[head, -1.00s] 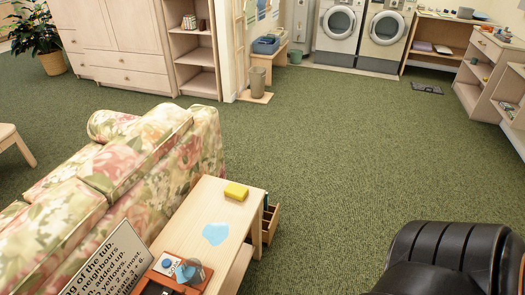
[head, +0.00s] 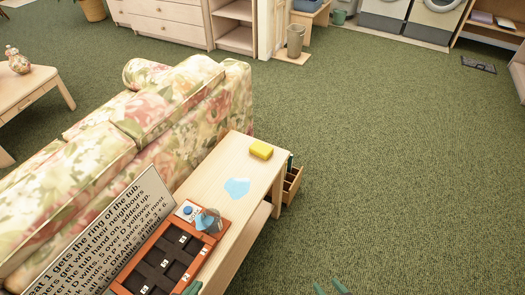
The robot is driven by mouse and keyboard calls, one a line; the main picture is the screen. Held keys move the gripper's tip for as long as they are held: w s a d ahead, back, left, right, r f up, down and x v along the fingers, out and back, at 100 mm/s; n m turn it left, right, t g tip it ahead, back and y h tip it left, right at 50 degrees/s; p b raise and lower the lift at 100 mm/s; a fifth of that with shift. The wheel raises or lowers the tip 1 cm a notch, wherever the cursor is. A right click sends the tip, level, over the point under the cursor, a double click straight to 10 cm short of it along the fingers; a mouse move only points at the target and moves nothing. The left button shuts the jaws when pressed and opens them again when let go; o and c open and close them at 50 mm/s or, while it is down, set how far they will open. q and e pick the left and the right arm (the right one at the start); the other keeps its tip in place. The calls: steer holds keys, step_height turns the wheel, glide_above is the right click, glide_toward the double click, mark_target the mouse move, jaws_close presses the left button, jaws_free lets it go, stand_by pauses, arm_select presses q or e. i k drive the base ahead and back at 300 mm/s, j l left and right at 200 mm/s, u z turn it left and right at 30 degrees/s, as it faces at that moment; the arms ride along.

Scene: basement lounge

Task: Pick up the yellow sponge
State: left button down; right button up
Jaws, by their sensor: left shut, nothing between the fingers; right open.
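The yellow sponge (head: 261,149) lies flat on the far end of a narrow light-wood table (head: 207,182), near its far edge. Nothing touches it. Only the teal fingertips of my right gripper (head: 331,288) show at the bottom edge. They stand apart, with nothing seen between them, over the carpet to the right of the table and well short of the sponge.
A pale blue patch (head: 237,188) lies on the table. Nearer are an orange tray (head: 209,240) with dark compartments, a bluish cup-like thing (head: 207,221) and a text board (head: 104,236). A floral sofa (head: 188,110) flanks the table's left.

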mark_target(264, 151)
steer(key=i+l+u, duration=0.1)
steer(key=u, duration=1.15)
steer(key=l+u, duration=0.4)
steer(key=k+l+u, duration=0.15)
steer(key=l+u, duration=0.25)
steer(key=k+l+u, duration=0.15)
steer(key=l, duration=0.15)
steer(key=l+u, duration=0.1)
steer(key=l, duration=0.2)
steer(key=k+l+u, duration=0.15)
steer(key=l, duration=0.15)
steer(key=k+l, duration=0.1)
steer(key=l, duration=0.2)
steer(key=k+l, duration=0.1)
steer(key=l, duration=0.15)
steer(key=k+l, duration=0.1)
steer(key=l, duration=0.2)
steer(key=i+l, duration=0.25)
steer(key=l, duration=0.15)
